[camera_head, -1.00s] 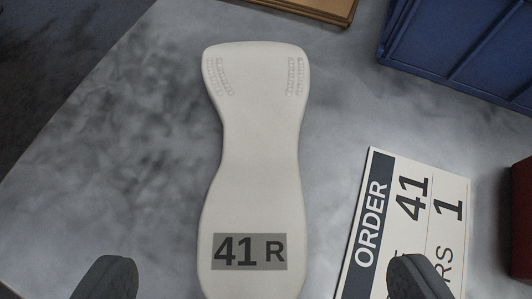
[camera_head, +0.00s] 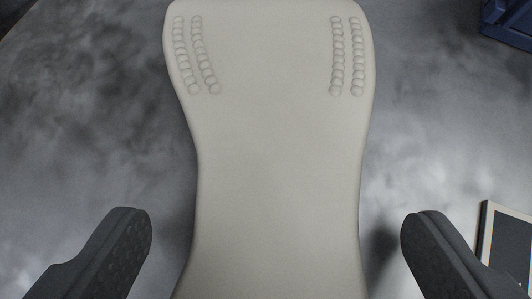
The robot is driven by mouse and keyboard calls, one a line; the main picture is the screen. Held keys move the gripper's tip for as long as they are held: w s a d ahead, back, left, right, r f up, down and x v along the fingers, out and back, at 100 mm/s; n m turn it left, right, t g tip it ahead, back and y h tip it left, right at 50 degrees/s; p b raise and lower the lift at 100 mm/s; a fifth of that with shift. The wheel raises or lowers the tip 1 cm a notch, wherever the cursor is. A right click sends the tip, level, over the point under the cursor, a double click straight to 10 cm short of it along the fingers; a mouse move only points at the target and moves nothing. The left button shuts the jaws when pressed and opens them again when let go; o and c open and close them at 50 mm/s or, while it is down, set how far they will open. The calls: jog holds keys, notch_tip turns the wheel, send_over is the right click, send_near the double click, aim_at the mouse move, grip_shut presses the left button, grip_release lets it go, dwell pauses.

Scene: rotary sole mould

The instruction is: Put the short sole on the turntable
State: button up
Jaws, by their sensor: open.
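A pale grey-white sole (camera_head: 278,150) lies on the grey mottled tabletop and fills the middle of the view. Two pairs of raised bead rows run along its far end. Its near end runs out of the bottom of the picture, so its label is out of view now; a second ago it read 41 R. My gripper (camera_head: 276,225) is open. One dark finger is on each side of the sole's narrow part, with a gap on both sides. No turntable is in view.
A dark blue crate (camera_head: 508,22) shows at the top right corner. The edge of the order card (camera_head: 508,245) shows at the lower right, beside the right finger. The tabletop (camera_head: 90,110) left of the sole is clear.

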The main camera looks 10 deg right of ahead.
jog(key=shift+w+f, duration=0.2)
jog(key=shift+w, duration=0.05)
jog(key=c, duration=1.2)
jog(key=shift+d+r, duration=0.1)
jog(key=shift+c, duration=0.2)
